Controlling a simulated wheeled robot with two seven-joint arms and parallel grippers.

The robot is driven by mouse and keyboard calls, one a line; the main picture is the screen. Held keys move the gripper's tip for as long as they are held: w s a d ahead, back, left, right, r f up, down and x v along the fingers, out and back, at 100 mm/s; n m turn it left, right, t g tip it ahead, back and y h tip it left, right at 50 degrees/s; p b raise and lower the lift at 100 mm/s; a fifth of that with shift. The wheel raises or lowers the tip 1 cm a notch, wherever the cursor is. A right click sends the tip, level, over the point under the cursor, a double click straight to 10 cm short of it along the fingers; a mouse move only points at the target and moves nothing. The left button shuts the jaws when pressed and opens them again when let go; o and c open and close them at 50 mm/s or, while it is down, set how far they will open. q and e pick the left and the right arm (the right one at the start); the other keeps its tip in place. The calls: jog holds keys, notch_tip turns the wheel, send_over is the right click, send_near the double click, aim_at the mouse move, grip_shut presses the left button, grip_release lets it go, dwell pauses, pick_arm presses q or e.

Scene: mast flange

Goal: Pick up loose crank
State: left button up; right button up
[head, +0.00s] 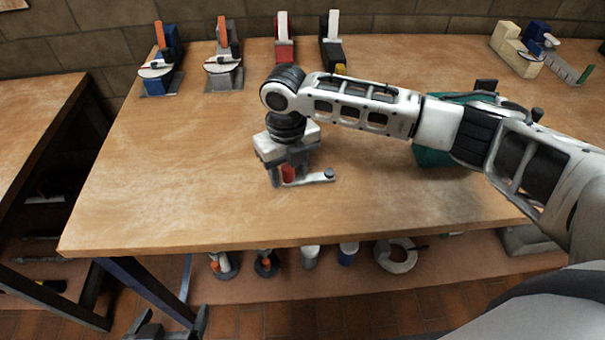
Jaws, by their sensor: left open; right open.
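The loose crank (310,180) lies on the wooden workbench (180,200) near its middle. It has a pale flat arm, a dark knob at its right end and a red part (288,173) at its left end. My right gripper (289,178) points down over the left end. Its open fingers are on either side of the red part; whether they touch it cannot be told. The gripper body hides some of that end. My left gripper (172,325) is open and empty at the bottom left, below the bench's front edge, partly cut off by the frame.
Clamp-like devices in blue (160,75), grey (224,72), red (285,45) and black (332,45) stand along the back. A beige and blue device (525,48) is at back right. My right arm partly hides a teal object (434,156). The bench's left front is clear.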

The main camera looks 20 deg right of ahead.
grip_shut()
